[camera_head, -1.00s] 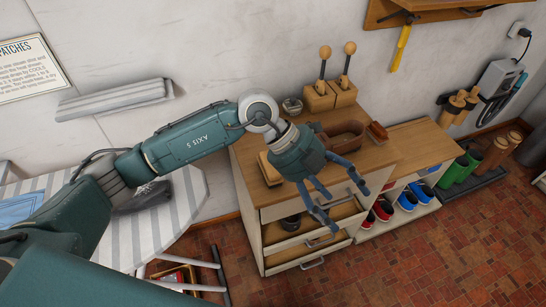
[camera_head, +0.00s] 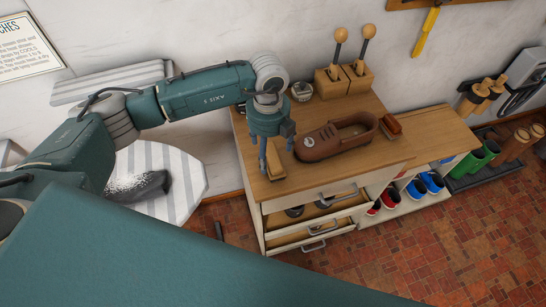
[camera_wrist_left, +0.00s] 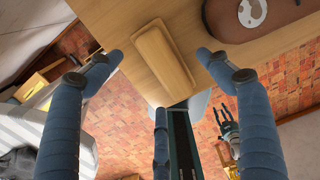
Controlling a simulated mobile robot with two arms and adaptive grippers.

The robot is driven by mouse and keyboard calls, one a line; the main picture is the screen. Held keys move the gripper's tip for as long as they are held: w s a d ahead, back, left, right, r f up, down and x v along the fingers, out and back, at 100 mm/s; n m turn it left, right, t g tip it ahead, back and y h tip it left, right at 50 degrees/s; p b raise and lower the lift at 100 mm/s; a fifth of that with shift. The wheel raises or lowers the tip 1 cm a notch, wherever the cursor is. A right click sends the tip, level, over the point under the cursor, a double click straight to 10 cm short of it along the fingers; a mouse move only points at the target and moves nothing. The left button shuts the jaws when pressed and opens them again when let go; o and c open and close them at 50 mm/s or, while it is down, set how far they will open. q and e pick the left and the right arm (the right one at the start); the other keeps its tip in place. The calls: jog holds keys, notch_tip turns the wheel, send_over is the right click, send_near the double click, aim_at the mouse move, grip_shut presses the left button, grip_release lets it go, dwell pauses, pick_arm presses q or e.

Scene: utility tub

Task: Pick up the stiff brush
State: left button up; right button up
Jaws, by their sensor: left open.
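A pale wooden block-shaped brush back (camera_head: 257,158) lies near the left end of the cabinet top, partly behind my left gripper's fingers. It shows whole in the left wrist view (camera_wrist_left: 163,60), lying between the spread fingers. No bristles show. A smaller reddish-brown brush (camera_head: 391,126) lies beside the brown shoe. My left gripper (camera_head: 277,160) is open and empty, pointing down over the pale block; its fingers are also apart in the left wrist view (camera_wrist_left: 158,72). What looks like my right gripper (camera_wrist_left: 228,128) appears small in that view; its jaws are unclear.
A brown shoe (camera_head: 336,138) stands just right of my left gripper. Wooden blocks with knobbed handles (camera_head: 345,78) and a small bowl (camera_head: 302,91) stand behind. Two drawers (camera_head: 315,220) are pulled partly out. A striped ironing board (camera_head: 170,205) is at left.

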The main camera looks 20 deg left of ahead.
aim_at(269, 156)
pick_arm(q)
notch_tip(269, 156, down, 2)
jog(key=shift+s+f+p, duration=0.15)
jog(key=shift+f+p, duration=0.05)
jog(key=shift+p, duration=0.2)
jog(key=shift+f, duration=0.55)
jog(key=c, duration=1.4)
jog(key=shift+c, duration=0.2)
jog(key=shift+r, duration=0.3)
notch_tip(269, 156, up, 20)
jog(key=b, duration=0.4)
jog(key=shift+f, duration=0.25)
pick_arm(e)
jog(key=shift+w+a+f, duration=0.1)
jog(key=shift+w+f, duration=0.3)
jog(key=shift+f, duration=0.3)
jog(key=shift+w+f, duration=0.35)
jog(key=shift+f, duration=0.35)
